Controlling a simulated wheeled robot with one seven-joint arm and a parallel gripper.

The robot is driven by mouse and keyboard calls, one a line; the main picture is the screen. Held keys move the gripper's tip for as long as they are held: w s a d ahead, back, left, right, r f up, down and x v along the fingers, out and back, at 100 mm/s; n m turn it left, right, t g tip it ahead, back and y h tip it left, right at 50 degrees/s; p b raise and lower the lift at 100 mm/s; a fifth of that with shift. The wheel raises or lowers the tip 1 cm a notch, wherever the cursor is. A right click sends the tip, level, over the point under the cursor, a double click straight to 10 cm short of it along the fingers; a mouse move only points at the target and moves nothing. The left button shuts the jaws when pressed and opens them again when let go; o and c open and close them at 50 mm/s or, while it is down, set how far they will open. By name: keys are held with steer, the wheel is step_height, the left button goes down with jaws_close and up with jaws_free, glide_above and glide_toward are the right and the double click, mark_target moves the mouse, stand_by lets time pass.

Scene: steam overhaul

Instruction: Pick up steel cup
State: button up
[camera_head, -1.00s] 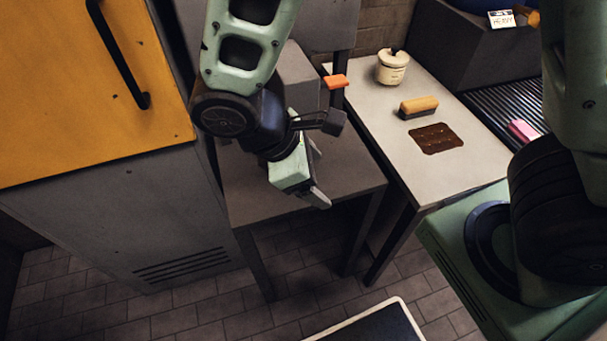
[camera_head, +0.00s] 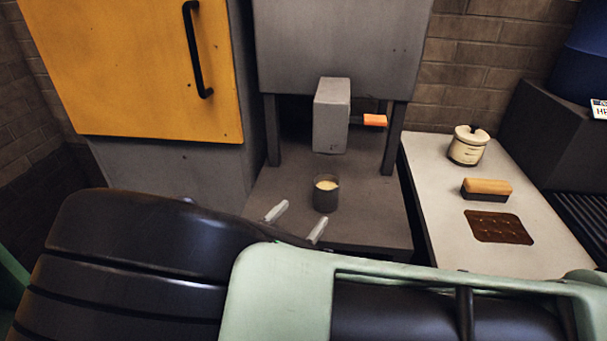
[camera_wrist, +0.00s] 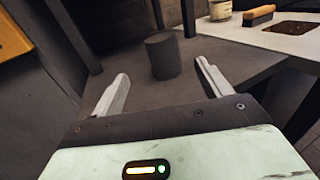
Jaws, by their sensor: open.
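The steel cup (camera_head: 326,195) is a small dark grey cup with pale yellowish contents. It stands upright on the grey table (camera_head: 376,224) below the machine's grey block. It also shows in the wrist view (camera_wrist: 163,56), ahead of my gripper and between the lines of its two fingers. My gripper (camera_head: 296,224) is open and empty, with its two light metal fingers in front of the cup and a little to its left in the head view. In the wrist view, my gripper (camera_wrist: 160,88) points toward the cup with a gap left between them. My arm hides the table's near edge.
The machine's grey block (camera_head: 331,116) and orange-tipped lever (camera_head: 375,120) stand behind the cup between dark posts. A yellow cabinet door (camera_head: 140,70) is at left. The right-hand counter (camera_head: 433,190) holds a cream jar (camera_head: 467,146), a brush (camera_head: 486,190) and a brown inset (camera_head: 498,227).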

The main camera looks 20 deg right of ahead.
mark_target(331, 179)
steer(key=p+x, duration=0.1)
steer(key=x, duration=1.3)
steer(key=shift+s+d, duration=0.1)
steer(key=shift+d, duration=0.05)
steer(key=c, duration=1.3)
steer(key=shift+c, duration=0.2)
steer(key=shift+r, duration=0.45)
steer(key=r, duration=0.2)
steer(key=shift+s+a+r, duration=0.2)
steer(key=shift+a+r, duration=0.05)
steer(key=shift+r, duration=0.05)
steer(key=v, duration=1.7)
steer(key=shift+b, duration=0.4)
